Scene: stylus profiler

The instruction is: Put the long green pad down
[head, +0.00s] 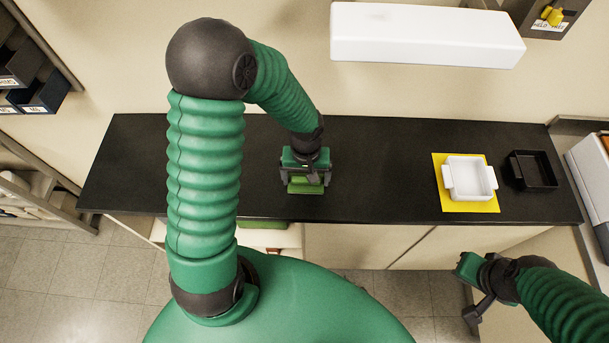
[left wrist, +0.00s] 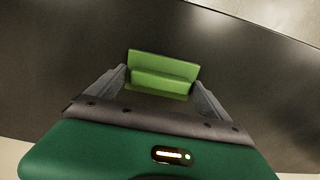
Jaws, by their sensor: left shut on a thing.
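The long green pad (left wrist: 163,70) is bright green and shows a flat upper face and a stepped lower part in the left wrist view. In the head view the pad (head: 305,188) shows at the lower edge of my left gripper (head: 306,180). My left gripper is shut on the pad, with a finger at each end of it in the left wrist view (left wrist: 162,88). The pad is over the black bench top (head: 380,160); I cannot tell whether it touches it. My right gripper (head: 470,290) is off the bench's front edge at the lower right; its jaws are unclear.
A white tray (head: 468,178) with side handles sits on a yellow mat (head: 484,206) at the right of the bench. A black tray (head: 532,171) stands beside it. A white box-shaped fixture (head: 425,35) is on the wall above. The bench around the pad is clear.

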